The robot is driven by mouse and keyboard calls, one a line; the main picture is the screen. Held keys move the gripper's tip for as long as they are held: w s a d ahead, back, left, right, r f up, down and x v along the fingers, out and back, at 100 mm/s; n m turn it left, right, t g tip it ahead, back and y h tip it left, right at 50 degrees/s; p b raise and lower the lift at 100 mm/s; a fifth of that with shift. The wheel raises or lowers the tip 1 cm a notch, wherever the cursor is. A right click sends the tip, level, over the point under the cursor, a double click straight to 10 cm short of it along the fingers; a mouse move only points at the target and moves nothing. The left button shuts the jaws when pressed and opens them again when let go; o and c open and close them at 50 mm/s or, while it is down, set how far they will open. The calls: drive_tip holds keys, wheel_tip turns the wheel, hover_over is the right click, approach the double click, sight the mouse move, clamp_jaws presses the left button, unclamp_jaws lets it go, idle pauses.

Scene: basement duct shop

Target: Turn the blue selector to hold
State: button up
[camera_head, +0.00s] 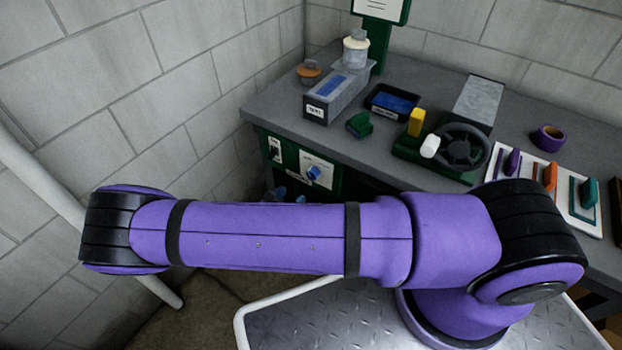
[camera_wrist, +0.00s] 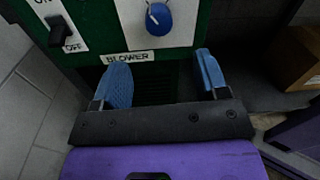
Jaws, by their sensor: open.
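The blue selector (camera_wrist: 158,18) is a round knob with a white pointer line on a white plate, set in a green panel. It also shows in the head view (camera_head: 313,173) on the front of the bench, beyond my arm. The plate's upper part is cut off in the wrist view, so I cannot read a hold mark. My gripper (camera_wrist: 161,82) is open and empty, its two blue fingers apart below the knob and not touching it. In the head view my arm hides most of the gripper; a bit of its blue fingers (camera_head: 280,193) shows.
A black switch (camera_wrist: 59,30) with an OFF mark sits left of the selector. A label reading BLOWER (camera_wrist: 130,58) is under the plate. A cardboard box (camera_wrist: 298,57) stands at right. The bench (camera_head: 262,105) carries a grey box, a black handwheel (camera_head: 460,147) and coloured handles.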

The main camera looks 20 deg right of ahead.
sight(311, 176)
drive_tip(key=shift+n+t, duration=0.3)
drive_tip(key=shift+t, duration=0.1)
drive_tip(key=x, duration=1)
drive_tip(key=shift+w+d+f, duration=0.2)
drive_tip(key=shift+d+f, duration=0.1)
drive_tip(key=shift+f, duration=0.1)
drive_tip(key=c, duration=0.9)
